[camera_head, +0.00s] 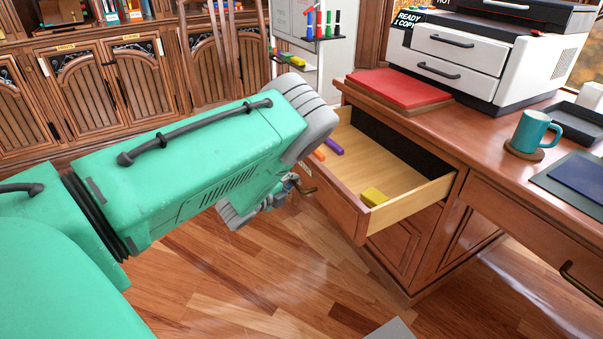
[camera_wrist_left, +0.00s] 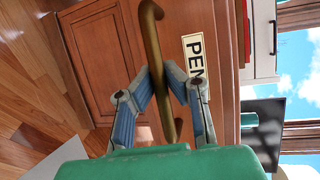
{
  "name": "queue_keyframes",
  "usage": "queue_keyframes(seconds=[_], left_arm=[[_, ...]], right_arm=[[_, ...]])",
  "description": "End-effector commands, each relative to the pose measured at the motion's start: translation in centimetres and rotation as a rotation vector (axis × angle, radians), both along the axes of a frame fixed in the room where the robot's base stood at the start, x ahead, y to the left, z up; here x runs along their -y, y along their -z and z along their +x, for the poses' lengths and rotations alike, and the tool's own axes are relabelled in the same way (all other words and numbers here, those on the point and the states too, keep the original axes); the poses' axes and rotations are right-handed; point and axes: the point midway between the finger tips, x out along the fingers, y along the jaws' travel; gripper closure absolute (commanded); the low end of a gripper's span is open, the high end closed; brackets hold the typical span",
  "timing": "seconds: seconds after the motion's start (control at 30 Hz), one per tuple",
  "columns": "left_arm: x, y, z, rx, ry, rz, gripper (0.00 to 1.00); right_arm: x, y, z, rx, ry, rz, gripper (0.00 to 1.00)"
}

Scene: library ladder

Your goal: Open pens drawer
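The pens drawer (camera_head: 352,215) stands pulled out from the wooden desk in the head view, with its inside showing. A yellow item (camera_head: 374,197), a purple item (camera_head: 333,146) and an orange item lie in it. In the left wrist view its front carries a white label (camera_wrist_left: 194,58) reading "PEN", partly cut off by the finger, and a curved brass handle (camera_wrist_left: 151,24). My left gripper (camera_wrist_left: 166,70) has its fingertips closed around this handle, one on each side. In the head view my left arm hides part of the drawer's front. My right gripper is not in view.
The desk (camera_head: 430,125) bears a red folder (camera_head: 398,88), a white printer (camera_head: 480,60) and a teal mug (camera_head: 533,132) on a coaster. A white rack (camera_head: 318,60) with markers stands behind.

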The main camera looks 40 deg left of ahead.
Motion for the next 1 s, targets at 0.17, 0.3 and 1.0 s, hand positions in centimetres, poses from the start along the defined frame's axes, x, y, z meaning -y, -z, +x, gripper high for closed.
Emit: queue_keyframes(seconds=[0.17,0.3,1.0], left_arm=[[-0.8,-0.1,-1.7,0.0,-0.004,0.0,1.0],[-1.0,0.0,-2.3,0.001,-0.002,-0.002,1.0],[-1.1,0.1,-2.4,0.001,-0.001,-0.002,0.68]], right_arm=[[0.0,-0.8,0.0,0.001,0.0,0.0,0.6],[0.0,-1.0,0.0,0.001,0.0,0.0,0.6],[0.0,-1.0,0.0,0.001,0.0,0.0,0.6]])
